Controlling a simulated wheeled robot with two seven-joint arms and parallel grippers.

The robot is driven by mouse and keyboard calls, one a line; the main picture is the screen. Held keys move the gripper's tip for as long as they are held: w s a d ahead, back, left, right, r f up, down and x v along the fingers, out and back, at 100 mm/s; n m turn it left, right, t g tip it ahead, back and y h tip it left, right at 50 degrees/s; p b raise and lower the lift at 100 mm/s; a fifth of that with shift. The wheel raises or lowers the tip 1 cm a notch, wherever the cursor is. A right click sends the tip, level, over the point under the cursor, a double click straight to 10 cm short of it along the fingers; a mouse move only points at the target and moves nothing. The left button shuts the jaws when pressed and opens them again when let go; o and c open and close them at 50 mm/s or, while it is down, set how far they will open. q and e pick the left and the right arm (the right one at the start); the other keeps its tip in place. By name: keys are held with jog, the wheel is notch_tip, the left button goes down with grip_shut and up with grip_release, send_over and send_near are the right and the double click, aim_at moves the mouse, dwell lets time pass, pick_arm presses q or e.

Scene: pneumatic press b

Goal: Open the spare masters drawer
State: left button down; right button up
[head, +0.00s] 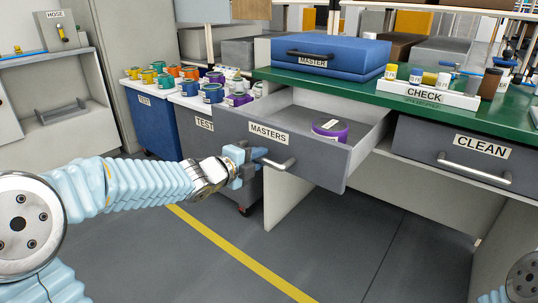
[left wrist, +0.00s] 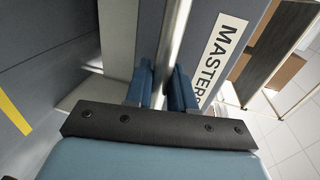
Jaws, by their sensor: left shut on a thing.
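The grey drawer labelled MASTERS (head: 315,165) stands pulled out from under the green bench in the head view. A purple-lidded tin (head: 330,129) sits inside it. The drawer's silver bar handle (head: 284,165) is on its front; the bar also runs up the left wrist view (left wrist: 174,45) beside the MASTERS label. My left gripper (head: 257,155) is shut on this handle, with its blue fingers on either side of the bar (left wrist: 162,88). My right gripper is not in view; only part of my right arm shows at the lower right corner.
A closed CLEAN drawer (head: 430,160) is to the right under the green bench top (head: 400,98). A blue MASTER case (head: 330,55) and a white CHECK rack (head: 428,94) stand on the bench. Bins topped with coloured tins (head: 150,125) stand left of the drawer. The floor in front is clear.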

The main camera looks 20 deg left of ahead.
pick_arm(q)
jog(key=shift+f+v, duration=0.25)
jog(key=shift+v, duration=0.9)
jog(key=c, duration=1.1)
grip_release()
jog(key=shift+s, duration=0.1)
jog(key=p+v, duration=0.3)
jog(key=v, duration=1)
jog(key=shift+s+a, duration=0.1)
jog(key=shift+s, duration=0.25)
